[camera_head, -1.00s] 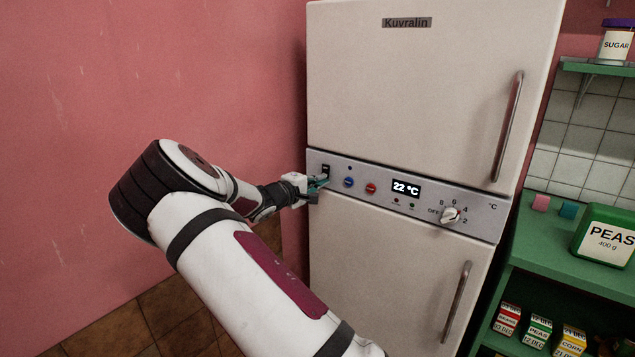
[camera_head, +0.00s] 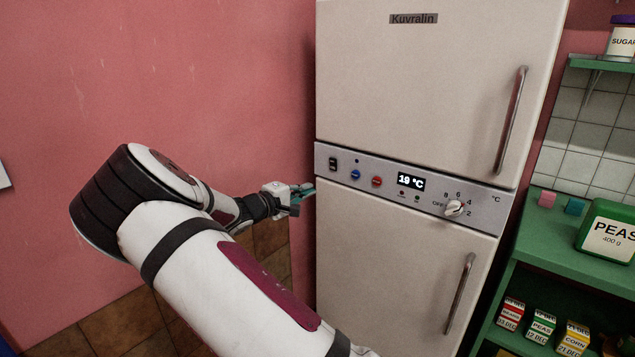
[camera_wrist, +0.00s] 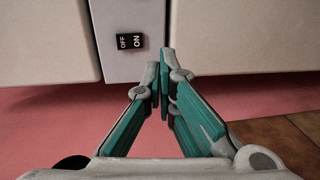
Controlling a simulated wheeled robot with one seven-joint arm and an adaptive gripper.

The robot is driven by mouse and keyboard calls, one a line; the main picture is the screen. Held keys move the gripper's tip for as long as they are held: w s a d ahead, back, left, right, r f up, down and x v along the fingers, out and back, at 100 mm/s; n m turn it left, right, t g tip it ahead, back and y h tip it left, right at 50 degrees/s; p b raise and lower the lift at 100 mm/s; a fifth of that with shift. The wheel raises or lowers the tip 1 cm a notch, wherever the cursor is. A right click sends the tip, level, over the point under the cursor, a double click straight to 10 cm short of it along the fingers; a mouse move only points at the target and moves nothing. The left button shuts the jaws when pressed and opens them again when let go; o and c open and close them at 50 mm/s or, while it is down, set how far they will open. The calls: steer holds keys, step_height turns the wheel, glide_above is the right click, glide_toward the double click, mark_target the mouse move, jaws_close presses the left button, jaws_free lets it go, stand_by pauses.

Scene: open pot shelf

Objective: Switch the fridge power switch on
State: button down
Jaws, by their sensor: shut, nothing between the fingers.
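The fridge power switch (camera_head: 333,163) is a small black rocker at the left end of the fridge's grey control panel (camera_head: 345,150). In the wrist view the switch (camera_wrist: 130,41) shows the words OFF and ON, and it lies up and left of my fingertips. My gripper (camera_head: 308,190) is shut and empty, just left of the panel's edge and lower than the switch, apart from it. In the wrist view my gripper (camera_wrist: 165,75) has its teal fingers together at the tips. The display (camera_head: 411,181) is lit and reads 19 °C.
The panel also has a blue button (camera_head: 355,174), a red button (camera_head: 377,181) and a white dial (camera_head: 454,208). The fridge doors have long metal handles (camera_head: 513,120). A green shelf (camera_head: 530,235) with cans and boxes stands at right. Free room lies left of the fridge.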

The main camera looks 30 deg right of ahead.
steer(key=shift+s+a+f, duration=0.15)
steer(key=shift+s+a, duration=0.2)
steer(key=shift+a, duration=0.5)
steer(key=shift+s+a+f, duration=0.1)
steer(key=shift+s+a, duration=0.2)
steer(key=shift+a, duration=0.5)
steer(key=s+r+m+g+y+p, duration=0.2)
steer(key=s+r+m+g+y, duration=0.15)
steer(key=s, duration=0.65)
steer(key=s+r+m+g+y+p, duration=0.2)
steer(key=s+r+y, duration=0.15)
steer(key=s, duration=0.55)
steer(key=s+a+r+t+y+p, duration=0.1)
steer(key=s+a+r+y, duration=0.2)
steer(key=s, duration=0.6)
steer(key=s+a+r+n+t+y+p, duration=0.1)
steer(key=s+a+r+y+p, duration=0.1)
steer(key=s+a+r, duration=0.3)
steer(key=s+a+r+t+y+p, duration=0.1)
steer(key=s+a+r+t+y, duration=0.1)
steer(key=s+a, duration=0.6)
steer(key=s+r+y, duration=0.1)
steer(key=s+r, duration=0.1)
steer(key=s, duration=0.4)
steer(key=shift+s+a+r+y, duration=0.15)
steer(key=shift+a+r+y, duration=0.1)
steer(key=shift+y, duration=0.05)
steer(key=shift+n, duration=0.25)
